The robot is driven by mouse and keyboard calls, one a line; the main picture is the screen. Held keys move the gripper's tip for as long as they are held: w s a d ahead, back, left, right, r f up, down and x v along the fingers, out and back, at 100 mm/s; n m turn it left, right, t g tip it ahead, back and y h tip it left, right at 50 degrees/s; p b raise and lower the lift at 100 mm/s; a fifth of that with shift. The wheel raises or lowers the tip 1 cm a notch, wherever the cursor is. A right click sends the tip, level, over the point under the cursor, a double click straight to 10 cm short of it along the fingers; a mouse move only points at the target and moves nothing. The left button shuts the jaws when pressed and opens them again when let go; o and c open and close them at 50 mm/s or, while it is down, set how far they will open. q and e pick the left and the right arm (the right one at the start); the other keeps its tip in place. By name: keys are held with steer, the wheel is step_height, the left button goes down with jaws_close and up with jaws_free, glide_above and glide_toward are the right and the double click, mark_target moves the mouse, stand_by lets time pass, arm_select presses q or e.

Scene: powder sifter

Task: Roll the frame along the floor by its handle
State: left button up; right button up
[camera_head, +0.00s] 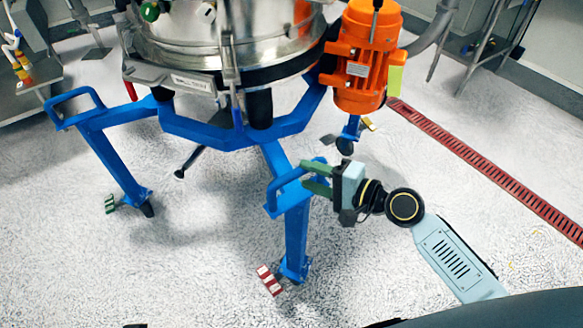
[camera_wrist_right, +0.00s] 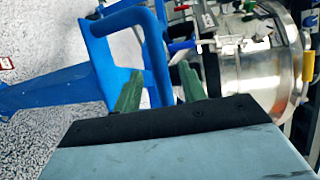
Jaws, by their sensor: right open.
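The blue frame (camera_head: 186,126) stands on castors and carries the steel sifter (camera_head: 215,45) in the head view. One handle (camera_head: 287,184) is a blue loop on the near leg. Another blue loop handle (camera_head: 75,102) is at the far left. My right gripper (camera_head: 315,179) is at the near handle, with its green fingers open. In the right wrist view the handle (camera_wrist_right: 155,55) rises beyond and between the open fingers (camera_wrist_right: 158,92). I cannot tell whether they touch it. My left gripper is not in view.
An orange motor (camera_head: 366,60) is mounted on the sifter's right side. A red and white castor pedal (camera_head: 269,281) is at the near leg's foot, a green and white one (camera_head: 110,203) at the left leg. A red floor grate (camera_head: 490,172) runs along the right. The near floor is clear.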

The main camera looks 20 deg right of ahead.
mark_target(303, 174)
steer(key=x, duration=0.4)
steer(key=shift+w+a+f, duration=0.15)
steer(key=shift+w+a+b, duration=0.3)
steer(key=shift+w, duration=0.05)
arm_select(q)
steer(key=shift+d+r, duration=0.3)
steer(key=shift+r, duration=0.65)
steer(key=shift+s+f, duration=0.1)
arm_select(e)
jaws_close()
